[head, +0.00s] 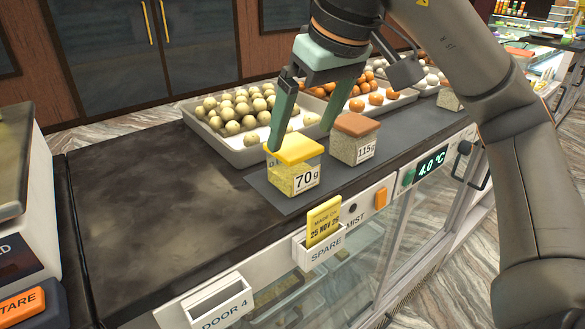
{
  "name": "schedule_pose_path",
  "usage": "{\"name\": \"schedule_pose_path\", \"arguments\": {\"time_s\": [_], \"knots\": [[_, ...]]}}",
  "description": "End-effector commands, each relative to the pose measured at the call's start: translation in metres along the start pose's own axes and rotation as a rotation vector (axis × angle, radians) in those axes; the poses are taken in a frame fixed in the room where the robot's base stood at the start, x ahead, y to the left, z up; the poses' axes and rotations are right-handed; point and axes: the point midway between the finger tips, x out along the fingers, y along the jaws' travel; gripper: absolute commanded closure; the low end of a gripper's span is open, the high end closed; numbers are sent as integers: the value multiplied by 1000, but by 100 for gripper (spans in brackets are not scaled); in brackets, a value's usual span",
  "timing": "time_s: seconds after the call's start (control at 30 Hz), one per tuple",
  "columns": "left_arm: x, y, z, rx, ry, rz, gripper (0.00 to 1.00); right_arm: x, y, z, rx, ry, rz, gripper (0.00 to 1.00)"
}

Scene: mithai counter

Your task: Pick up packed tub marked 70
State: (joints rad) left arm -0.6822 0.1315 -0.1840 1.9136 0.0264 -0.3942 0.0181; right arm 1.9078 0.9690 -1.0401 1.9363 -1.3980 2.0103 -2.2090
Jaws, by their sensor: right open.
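The tub marked 70g (308,180) has a yellow lid and clear walls with pale yellow contents. It stands upright on a dark grey mat (263,185) near the counter's front edge. My right gripper (299,138) reaches down from above with its jaws apart. One finger is at the left edge of the yellow lid; the other is beyond the lid's right side, near the tub marked 115g. I cannot tell whether either finger touches the tub. My left gripper is out of view.
The brown-lidded tub marked 115g (353,148) stands close on the right. A tray (246,158) of pale round sweets lies behind, with orange sweets (376,99) beyond. A yellow date card (324,222) stands in the SPARE holder (318,250) in front. The left counter top (135,225) is clear.

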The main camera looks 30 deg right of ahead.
Motion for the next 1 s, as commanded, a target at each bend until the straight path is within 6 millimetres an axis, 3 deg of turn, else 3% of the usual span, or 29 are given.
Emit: {"name": "schedule_pose_path", "arguments": {"time_s": [0.33,0.7,0.97,1.0], "knots": [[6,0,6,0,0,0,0,25,0,0,-1,-1,-1,0],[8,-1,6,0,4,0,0,66,2,-2,1,-1,1,0],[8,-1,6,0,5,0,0,68,2,-2,0,1,-1,0],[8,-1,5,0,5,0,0,68,2,-2,0,1,-1,5]]}}
